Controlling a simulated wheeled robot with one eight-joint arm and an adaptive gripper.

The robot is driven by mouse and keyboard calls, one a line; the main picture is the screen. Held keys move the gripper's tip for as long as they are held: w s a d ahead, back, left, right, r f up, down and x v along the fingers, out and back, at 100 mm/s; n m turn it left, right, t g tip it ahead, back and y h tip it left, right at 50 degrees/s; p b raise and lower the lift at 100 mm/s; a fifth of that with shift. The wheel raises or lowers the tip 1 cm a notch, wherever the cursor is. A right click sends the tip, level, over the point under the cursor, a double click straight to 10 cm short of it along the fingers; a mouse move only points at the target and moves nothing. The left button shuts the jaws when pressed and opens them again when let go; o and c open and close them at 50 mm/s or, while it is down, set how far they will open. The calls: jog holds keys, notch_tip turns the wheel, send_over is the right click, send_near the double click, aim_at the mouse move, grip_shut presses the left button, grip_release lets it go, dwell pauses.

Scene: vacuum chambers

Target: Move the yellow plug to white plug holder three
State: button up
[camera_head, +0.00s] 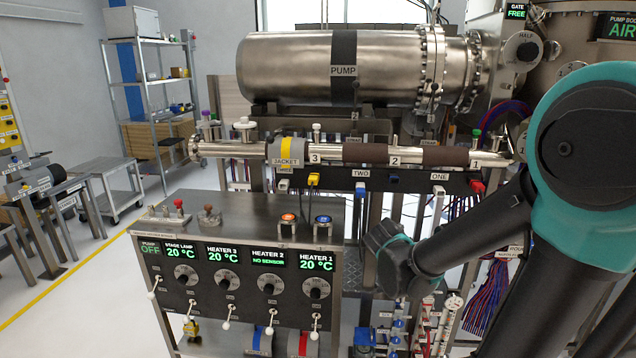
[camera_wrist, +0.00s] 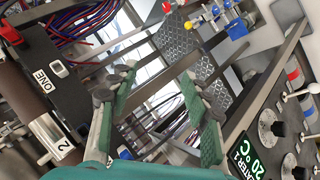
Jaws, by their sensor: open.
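The yellow plug (camera_head: 314,179) sits on the black rail below the tube's label 3 in the head view, with dark cable hanging below it. Similar white holders stand under the labels TWO (camera_head: 362,187) and ONE (camera_head: 439,189). My gripper (camera_wrist: 157,92) shows teal fingers spread apart and empty in the wrist view. It points at open space beside the rail, away from the yellow plug. The fingertips are not clear in the head view.
The metal tube (camera_head: 235,150) and pump (camera_head: 290,68) lie above. The heater console (camera_head: 240,235), with knobs and levers, stands in front at the left.

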jog(key=w+a+r+n+t, duration=0.5)
jog(key=w+a+r, duration=0.2)
jog(key=w+a, duration=0.3)
jog(key=n+t+y, duration=0.4)
jog(key=n, duration=0.2)
send_near(313, 182)
jog(key=w, duration=0.2)
jog(key=shift+s+a, duration=0.1)
jog(key=shift+s, duration=0.05)
jog(key=shift+w+d, duration=0.2)
jog(key=shift+w, duration=4.3)
jog(key=shift+c, duration=0.6)
grip_shut()
jog(key=shift+s, duration=0.1)
